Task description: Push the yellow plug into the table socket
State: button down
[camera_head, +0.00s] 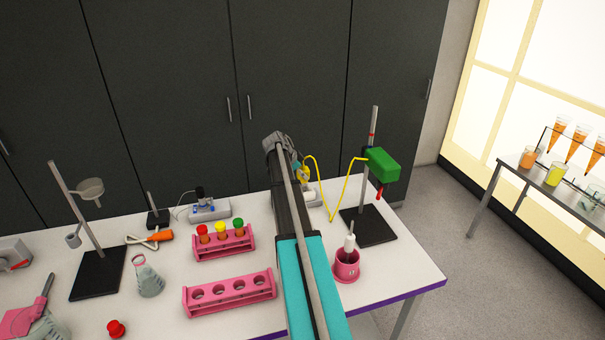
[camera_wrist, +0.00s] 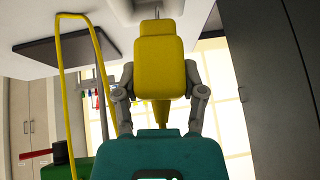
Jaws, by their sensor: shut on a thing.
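The yellow plug (camera_wrist: 160,58) is held between the two grey fingers of my gripper (camera_wrist: 160,78) in the wrist view. In the head view the plug (camera_head: 303,175) shows small beside the end of my arm, which partly hides it. The white table socket (camera_head: 311,194) stands on the table just below the plug. In the wrist view the socket (camera_wrist: 146,10) is at the top edge, just past the plug's front end. A thin piece shows between plug and socket; I cannot tell whether any pin is inside. The yellow cable (camera_head: 332,214) loops right toward a green box.
The green box (camera_head: 382,164) is on a stand with a black base (camera_head: 369,227), right of the socket. A pink cup (camera_head: 346,266) stands in front. Pink racks (camera_head: 229,294) and a small device (camera_head: 209,210) are left of my arm. Dark cabinets (camera_head: 180,90) stand behind the table.

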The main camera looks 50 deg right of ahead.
aim_at(303, 183)
jog(key=shift+f, duration=0.4)
jog(key=shift+r, duration=0.1)
jog(key=shift+w, duration=0.1)
jog(key=shift+g+y, duration=0.3)
jog(key=shift+g, duration=0.2)
jog(key=shift+f+b, duration=2.05)
jog(key=shift+b, duration=0.05)
dwell(2.1)
jog(key=shift+c, duration=0.7)
grip_release()
jog(key=shift+o, duration=0.2)
jog(key=shift+r, duration=0.15)
